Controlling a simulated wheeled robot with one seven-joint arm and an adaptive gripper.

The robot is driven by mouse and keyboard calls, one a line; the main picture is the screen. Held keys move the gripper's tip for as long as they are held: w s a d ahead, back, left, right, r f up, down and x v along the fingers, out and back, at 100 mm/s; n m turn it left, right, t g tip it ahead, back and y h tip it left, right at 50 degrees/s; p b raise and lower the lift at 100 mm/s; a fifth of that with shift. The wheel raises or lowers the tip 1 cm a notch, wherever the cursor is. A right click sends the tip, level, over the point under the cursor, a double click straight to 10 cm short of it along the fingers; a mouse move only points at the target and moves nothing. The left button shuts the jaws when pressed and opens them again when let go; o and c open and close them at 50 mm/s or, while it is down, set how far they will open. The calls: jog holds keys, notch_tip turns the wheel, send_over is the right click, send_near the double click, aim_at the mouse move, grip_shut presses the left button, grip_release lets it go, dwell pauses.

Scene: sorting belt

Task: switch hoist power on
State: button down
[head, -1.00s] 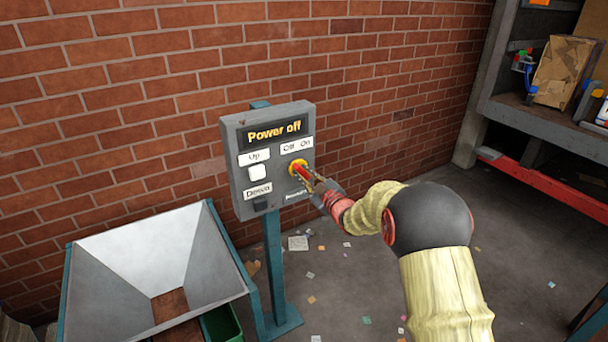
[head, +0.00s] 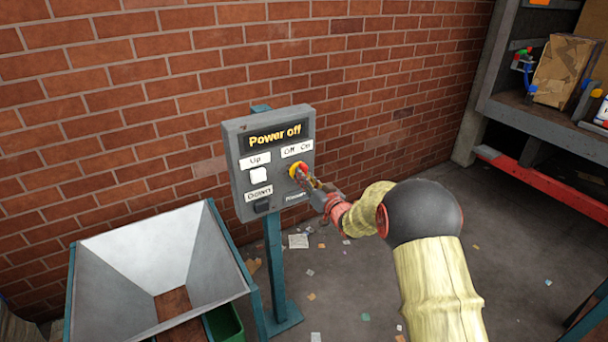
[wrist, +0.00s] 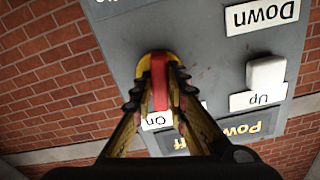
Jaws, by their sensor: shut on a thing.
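The grey control box (head: 240,190) stands on a teal post in front of the brick wall. Its display (head: 275,135) reads "Power off". A rotary switch with a yellow base (head: 293,170) and red handle sits under the "Off On" label (head: 297,149). My gripper (head: 306,178) is at the switch, its fingers shut on the red handle. In the wrist view the red handle (wrist: 159,80) lies between the two fingers of my gripper (wrist: 160,95), with the yellow base behind it. The fingers hide part of the switch, and the "Off" word is hidden in the wrist view.
A white Up button (head: 258,175) and a dark Down button (head: 262,206) are left of the switch. A grey metal hopper (head: 140,245) stands at lower left, near a green bin (head: 225,322). Shelving (head: 500,110) stands at right. Paper scraps litter the floor.

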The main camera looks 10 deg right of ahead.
jog(key=m+p, duration=0.2)
jog(key=m, duration=0.3)
jog(key=shift+m, duration=0.3)
dwell(0.4)
jog(key=c, duration=1.8)
grip_release()
jog(key=shift+o, duration=0.2)
jog(key=v, duration=1.2)
